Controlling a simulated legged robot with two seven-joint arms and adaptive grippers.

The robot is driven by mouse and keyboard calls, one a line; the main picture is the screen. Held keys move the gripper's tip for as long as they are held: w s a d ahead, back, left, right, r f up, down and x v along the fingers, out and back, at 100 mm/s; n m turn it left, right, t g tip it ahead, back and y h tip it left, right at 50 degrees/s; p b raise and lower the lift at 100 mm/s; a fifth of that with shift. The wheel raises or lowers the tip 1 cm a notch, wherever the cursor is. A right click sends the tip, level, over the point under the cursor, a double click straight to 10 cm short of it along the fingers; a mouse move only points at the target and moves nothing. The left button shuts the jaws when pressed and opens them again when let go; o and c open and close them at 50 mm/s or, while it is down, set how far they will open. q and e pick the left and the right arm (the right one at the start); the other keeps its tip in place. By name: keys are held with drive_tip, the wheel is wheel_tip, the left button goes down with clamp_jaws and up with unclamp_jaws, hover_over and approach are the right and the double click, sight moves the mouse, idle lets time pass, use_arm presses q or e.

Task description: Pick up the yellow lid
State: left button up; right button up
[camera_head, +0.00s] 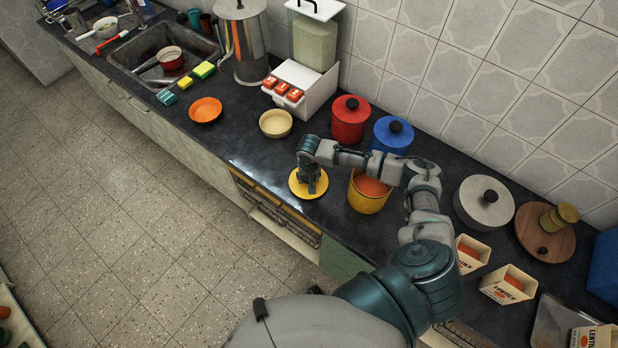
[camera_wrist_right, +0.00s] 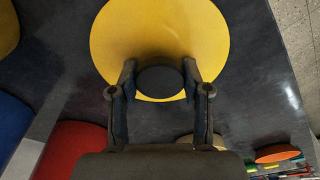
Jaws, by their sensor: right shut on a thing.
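The yellow lid (camera_head: 299,187) is a flat round disc on the dark counter near its front edge, left of the yellow pot (camera_head: 367,193). My right gripper (camera_head: 310,188) reaches down over it from above. In the right wrist view the lid (camera_wrist_right: 160,35) fills the top middle, and its dark round knob (camera_wrist_right: 160,80) sits between the fingers of my right gripper (camera_wrist_right: 160,84), which is shut on the knob. The yellow pot stands open with orange-red contents. I cannot tell whether the lid touches the counter. My left gripper is not in view.
A red pot (camera_head: 350,120) and a blue pot (camera_head: 393,134) stand behind my right arm. A cream bowl (camera_head: 275,123) and an orange bowl (camera_head: 205,110) are to the left. A white dispenser (camera_head: 300,85) stands by the wall. The counter's front edge is close to the lid.

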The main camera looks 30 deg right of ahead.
drive_tip(key=r, duration=0.3)
drive_tip(key=shift+s+a, duration=0.1)
drive_tip(key=shift+s, duration=0.3)
drive_tip(key=s+a, duration=0.1)
drive_tip(key=s, duration=0.3)
drive_tip(key=s+a+r, duration=0.1)
drive_tip(key=s+a, duration=0.1)
drive_tip(key=s, duration=0.3)
drive_tip(key=s+a, duration=0.2)
drive_tip(key=s, duration=0.2)
drive_tip(key=shift+s+r, duration=0.2)
drive_tip(key=w+d+r+n+p, duration=0.1)
drive_tip(key=w+d+r+p, duration=0.4)
drive_tip(key=d+r, duration=0.3)
drive_tip(key=s+d+r+p, duration=0.3)
drive_tip(key=d, duration=0.3)
drive_tip(key=s+d+r+m+p, duration=0.1)
drive_tip(key=s+d+r+p, duration=0.2)
drive_tip(key=d, duration=0.3)
drive_tip(key=shift+d+r, duration=0.15)
drive_tip(key=shift+r, duration=0.25)
drive_tip(key=shift+s+f, duration=0.1)
wheel_tip(320, 180, down, 5)
drive_tip(key=shift+f+b, duration=0.1)
drive_tip(key=shift+b, duration=1)
